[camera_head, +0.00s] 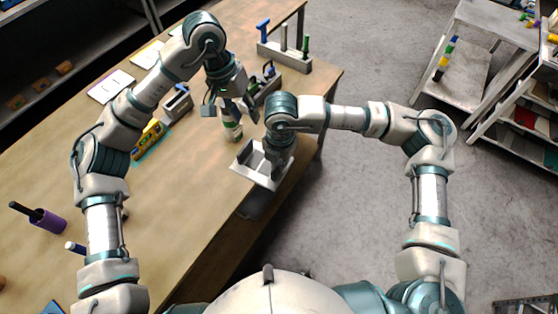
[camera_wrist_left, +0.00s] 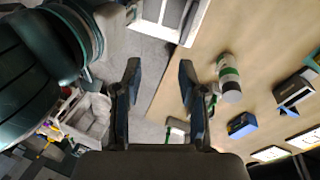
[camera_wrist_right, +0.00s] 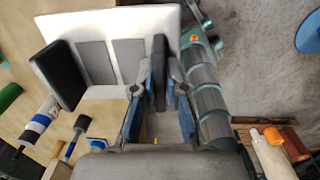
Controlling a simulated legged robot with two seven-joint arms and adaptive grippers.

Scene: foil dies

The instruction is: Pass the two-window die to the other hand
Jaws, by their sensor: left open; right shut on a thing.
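The two-window die (camera_head: 248,174) is a pale plate with two rectangular windows and dark blocks at its ends. It is near the table's right edge in the head view. My right gripper (camera_wrist_right: 159,85) is shut on the dark block at one end of the die, which fills most of the upper right wrist view (camera_wrist_right: 105,24). My left gripper (camera_head: 229,108) is open and empty, above and left of the die in the head view. In the left wrist view, its spread fingers (camera_wrist_left: 160,70) point toward the die (camera_wrist_left: 150,28) at the top, apart from it.
A white-and-green cylinder (camera_head: 232,131) stands on the table close to my left gripper. A yellow device (camera_head: 149,138) lies farther left. A rack (camera_head: 285,56) holds several upright tools at the far end. A purple cup (camera_head: 48,222) stands at the left. Open floor lies right of the table.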

